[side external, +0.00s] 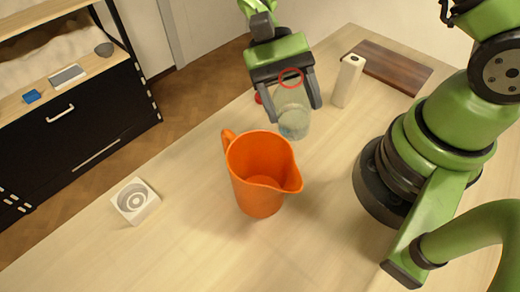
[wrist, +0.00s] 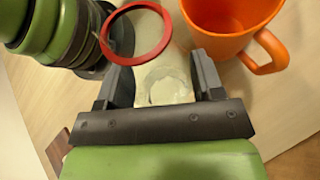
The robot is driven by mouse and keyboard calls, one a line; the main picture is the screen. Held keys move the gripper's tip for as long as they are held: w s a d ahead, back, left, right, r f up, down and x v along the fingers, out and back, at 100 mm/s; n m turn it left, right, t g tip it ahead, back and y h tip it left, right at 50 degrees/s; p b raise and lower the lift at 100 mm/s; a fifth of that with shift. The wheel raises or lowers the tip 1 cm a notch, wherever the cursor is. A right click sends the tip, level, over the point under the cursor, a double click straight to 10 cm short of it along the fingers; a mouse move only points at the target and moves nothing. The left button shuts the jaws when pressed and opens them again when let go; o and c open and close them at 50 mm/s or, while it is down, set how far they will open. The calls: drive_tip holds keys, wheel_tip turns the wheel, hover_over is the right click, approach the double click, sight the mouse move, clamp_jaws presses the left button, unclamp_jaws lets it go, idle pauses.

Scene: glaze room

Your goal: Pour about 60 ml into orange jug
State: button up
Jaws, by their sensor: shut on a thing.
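The orange jug (side external: 250,190) stands upright and open on the table, its spout to the lower right and its handle to the upper left. The wrist view shows part of it (wrist: 215,45) at the top right. My gripper (side external: 292,92) is shut on a clear jar (side external: 293,108) with a red ring at its mouth, up and to the right of the jug in the side view. The jar looks roughly upright, with a bluish lower end; its contents are unclear. In the wrist view the jar (wrist: 168,75) is between my fingers (wrist: 165,82). No stream shows.
A pale upright block (side external: 347,82) and a dark wooden board (side external: 395,68) are behind the jar. A small red thing (side external: 258,98) shows beside it, partly hidden. A white block with rings (side external: 120,207) lies left of the jug. The table front is clear.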

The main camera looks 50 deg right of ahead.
drive_tip(key=shift+a+r+h, duration=0.1)
drive_tip(key=shift+r+h, duration=0.2)
drive_tip(key=shift+r, duration=0.5)
drive_tip(key=r+h, duration=0.1)
drive_tip(key=a+r+m+t+h, duration=0.1)
drive_tip(key=shift+s+r+m+h, duration=0.1)
drive_tip(key=shift+s+m+h, duration=0.05)
drive_tip(key=shift+m+h, duration=0.2)
drive_tip(key=f+h, duration=0.1)
drive_tip(key=f+m+t+h, duration=0.1)
drive_tip(key=f, duration=0.1)
drive_tip(key=shift+d+f+h, duration=0.15)
drive_tip(key=shift+d+h, duration=0.1)
drive_tip(key=shift+d, duration=0.15)
drive_tip(key=h, duration=0.1)
drive_tip(key=m+h, duration=0.1)
drive_tip(key=shift+d+f+t+h, duration=0.3)
drive_tip(key=shift+f, duration=0.05)
drive_tip(key=shift+r+m, duration=0.1)
drive_tip(key=shift+m, duration=0.15)
drive_tip(key=shift+a+r+m+h, duration=0.15)
drive_tip(key=shift+a+r+h, duration=0.2)
drive_tip(key=shift+r, duration=0.3)
drive_tip(key=shift+a+r+m+h, duration=0.2)
drive_tip(key=shift+r+h, duration=0.25)
drive_tip(key=shift+r, duration=0.15)
drive_tip(key=shift+f+m+h, duration=0.1)
drive_tip(key=shift+m+h, duration=0.15)
drive_tip(key=shift+h, duration=0.45)
